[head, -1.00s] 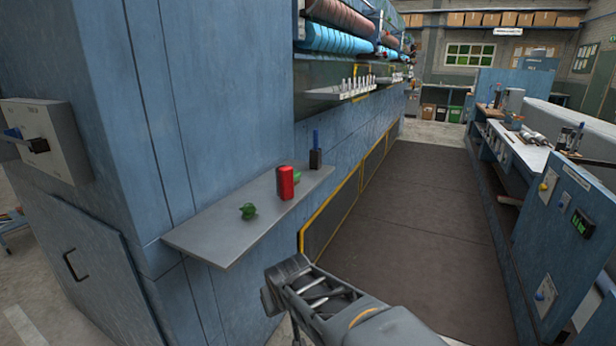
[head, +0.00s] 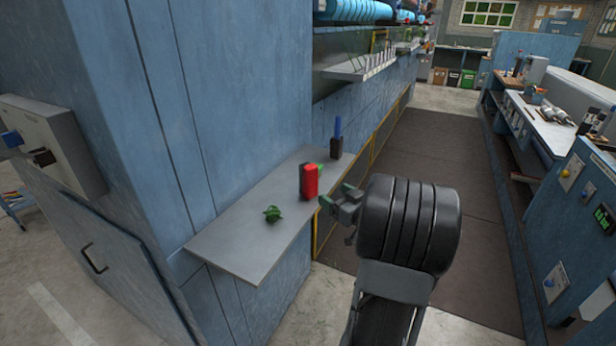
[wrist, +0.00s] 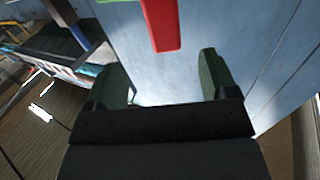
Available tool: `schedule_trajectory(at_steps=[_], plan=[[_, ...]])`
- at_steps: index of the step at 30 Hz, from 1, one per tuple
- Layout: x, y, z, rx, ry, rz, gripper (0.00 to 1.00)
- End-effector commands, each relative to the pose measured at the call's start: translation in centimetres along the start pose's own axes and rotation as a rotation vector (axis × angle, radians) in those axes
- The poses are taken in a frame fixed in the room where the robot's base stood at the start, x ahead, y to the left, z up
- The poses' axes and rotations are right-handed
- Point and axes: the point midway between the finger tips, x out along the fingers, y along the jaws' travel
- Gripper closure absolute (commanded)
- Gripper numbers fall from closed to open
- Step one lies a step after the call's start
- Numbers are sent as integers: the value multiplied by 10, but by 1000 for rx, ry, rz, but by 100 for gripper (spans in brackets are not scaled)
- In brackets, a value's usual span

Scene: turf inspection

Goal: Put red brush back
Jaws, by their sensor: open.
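The red brush (head: 309,182) shows as an upright red block on the grey shelf (head: 238,240) against the blue cabinet. In the wrist view the red brush (wrist: 162,25) is at the top, ahead of the fingers and between their lines. My gripper (head: 336,200) is just right of it in the head view, apart from it, open and empty. Its two dark green fingers (wrist: 164,72) stand wide apart in the wrist view.
The cabinet wall (head: 215,130) bounds the shelf on the left. A bench (head: 545,130) stands right, across open floor.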

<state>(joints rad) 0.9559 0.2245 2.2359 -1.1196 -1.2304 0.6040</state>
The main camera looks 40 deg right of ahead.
Motion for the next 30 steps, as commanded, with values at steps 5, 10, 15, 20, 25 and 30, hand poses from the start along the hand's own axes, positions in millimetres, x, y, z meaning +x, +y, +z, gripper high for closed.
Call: schedule_trajectory(at_steps=[5, 10, 15, 20, 25, 30], plan=[[36, -6, -1, 0, 0, -14, 21], [59, -6, -1, 0, 0, -13, 21], [68, -5, -1, -1, 1, -9, 21], [81, -4, -3, -1, 0, -9, 21], [105, -4, -4, -2, 0, -10, 21], [119, -5, -3, -1, 0, -9, 21]])
